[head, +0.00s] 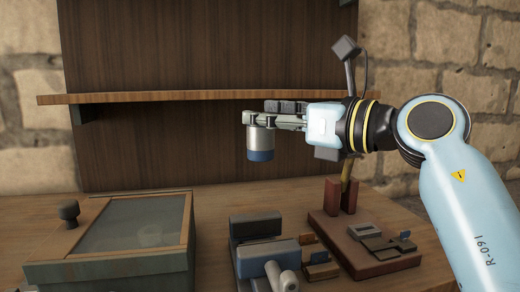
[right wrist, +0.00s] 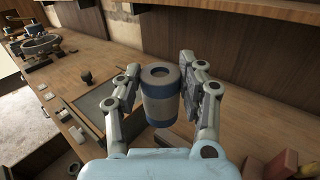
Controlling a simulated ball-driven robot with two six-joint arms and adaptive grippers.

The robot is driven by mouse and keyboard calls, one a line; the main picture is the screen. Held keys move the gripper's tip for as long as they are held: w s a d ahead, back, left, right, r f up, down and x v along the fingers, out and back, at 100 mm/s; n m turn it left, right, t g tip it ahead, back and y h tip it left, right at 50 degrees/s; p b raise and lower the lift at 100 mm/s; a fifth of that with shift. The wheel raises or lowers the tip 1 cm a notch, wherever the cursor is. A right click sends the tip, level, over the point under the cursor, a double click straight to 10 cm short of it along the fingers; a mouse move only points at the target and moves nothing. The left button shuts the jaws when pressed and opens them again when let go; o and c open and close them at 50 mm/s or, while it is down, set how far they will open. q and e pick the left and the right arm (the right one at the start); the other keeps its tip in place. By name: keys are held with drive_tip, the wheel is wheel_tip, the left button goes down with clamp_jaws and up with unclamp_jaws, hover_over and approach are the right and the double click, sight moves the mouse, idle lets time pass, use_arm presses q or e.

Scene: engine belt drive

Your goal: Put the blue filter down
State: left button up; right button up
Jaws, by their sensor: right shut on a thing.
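My right gripper (head: 258,119) reaches in from the right and is shut on the blue filter (head: 260,144), a silvery cylinder with a blue lower end. The filter hangs upright in the air above the bench (head: 215,205), in front of the dark wooden back panel. In the right wrist view the filter (right wrist: 160,96) sits between the two fingers of the gripper (right wrist: 160,75), and its round end with a dark central hole faces the camera. My left gripper is not in view.
A lidded box with a glass top (head: 130,225) stands at the left. A grey engine block (head: 265,255) stands in the front middle. A red-brown stand (head: 345,230) with small parts is at the right. A shelf (head: 190,97) runs behind the filter. Bare bench lies between box and engine block.

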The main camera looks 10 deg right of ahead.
drive_tip(key=s+d+f+m+t+h, duration=0.1)
drive_tip(key=s+d+f+h, duration=0.1)
drive_tip(key=s+d+f, duration=0.6)
wheel_tip(320, 180, down, 3)
drive_tip(key=shift+s+d+r+m+t, duration=0.2)
drive_tip(key=shift+s+d+m+t, duration=0.15)
drive_tip(key=shift+s, duration=0.35)
drive_tip(key=shift+s, duration=0.1)
